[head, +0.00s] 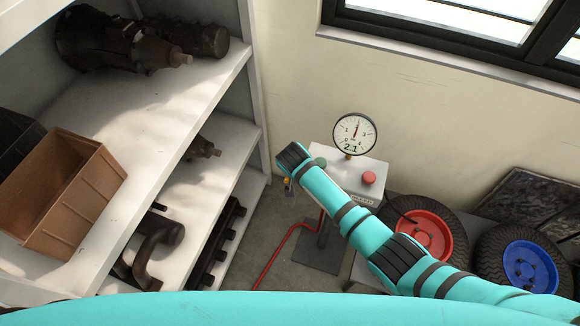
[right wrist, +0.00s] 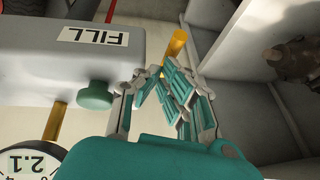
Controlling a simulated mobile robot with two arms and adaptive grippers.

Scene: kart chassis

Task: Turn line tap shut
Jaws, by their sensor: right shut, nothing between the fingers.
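A grey box (right wrist: 60,50) with a FILL label and a green button (right wrist: 95,95) fills the left of the right wrist view. It also stands against the wall in the head view (head: 345,172). A yellow bar (right wrist: 175,45), likely the tap's lever, sticks out beside the box, just beyond my right fingertips. A small orange-yellow bit shows by my right wrist in the head view (head: 286,183). My right gripper (right wrist: 163,73) is shut and empty, close to the bar; contact is unclear. The tap's body is hidden. My left gripper is out of view.
A gauge (head: 354,134) reading 2.1 and a red button (head: 369,178) top the box. A red hose (head: 283,243) runs along the floor. Shelves (head: 150,130) with parts and a brown bin (head: 62,195) stand left. Red-hubbed (head: 424,236) and blue-hubbed (head: 530,267) wheels lie right.

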